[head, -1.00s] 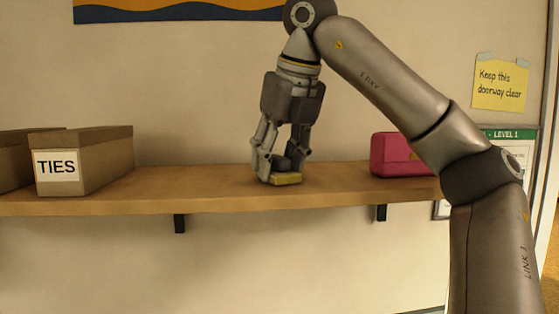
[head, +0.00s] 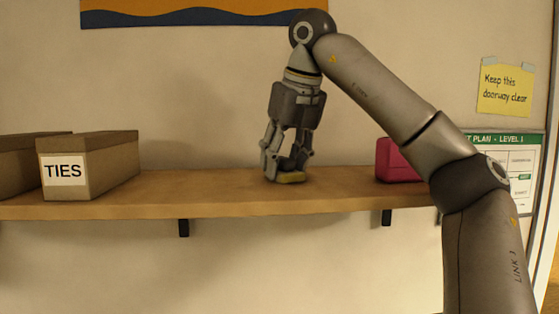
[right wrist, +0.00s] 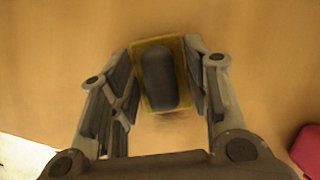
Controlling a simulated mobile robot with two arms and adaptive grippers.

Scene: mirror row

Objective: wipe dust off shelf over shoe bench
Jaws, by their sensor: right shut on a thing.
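The wooden shelf (head: 220,198) runs across the head view on dark brackets. My right gripper (head: 287,176) is over the middle of the shelf, pointing down and a little tilted. It is shut on a yellow sponge pad with a dark grip on top (right wrist: 160,80), one finger on each side of it in the right wrist view. The pad (head: 292,178) is down at the shelf surface. A faint darker smudge shows on the wood beside the pad in the right wrist view. Dust is hard to make out in the head view. My left gripper is not in view.
A box labelled TIES (head: 105,165) and another box (head: 20,162) stand at the shelf's left. A pink case (head: 398,160) sits to the right, partly behind my right arm; it also shows in the right wrist view (right wrist: 307,150). The shelf between is clear.

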